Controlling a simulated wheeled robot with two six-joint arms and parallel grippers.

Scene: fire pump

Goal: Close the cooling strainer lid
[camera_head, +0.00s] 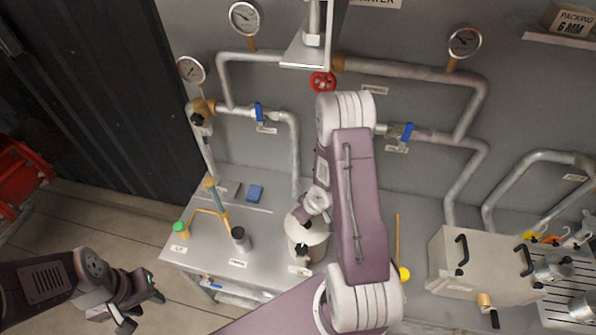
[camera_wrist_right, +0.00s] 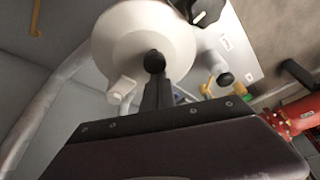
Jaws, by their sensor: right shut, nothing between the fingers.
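The cooling strainer appears to be the round white pot (camera_head: 306,232) on the grey bench, partly hidden behind my right arm. In the right wrist view a round white part of it (camera_wrist_right: 140,40) fills the top middle, with a small pale tab (camera_wrist_right: 122,90) at its near edge. Whether this is the lid or the body, and how far the lid stands open, I cannot tell. My right gripper (camera_wrist_right: 154,75) is shut and empty, its dark fingers in front of the white part; contact is unclear. My left gripper (camera_head: 139,304) is open and empty, left of the bench.
Pipes with blue-handled valves (camera_head: 259,112), gauges (camera_head: 244,18) and a red handwheel (camera_head: 322,82) line the wall. A grey box (camera_head: 470,275) with black handles stands right.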

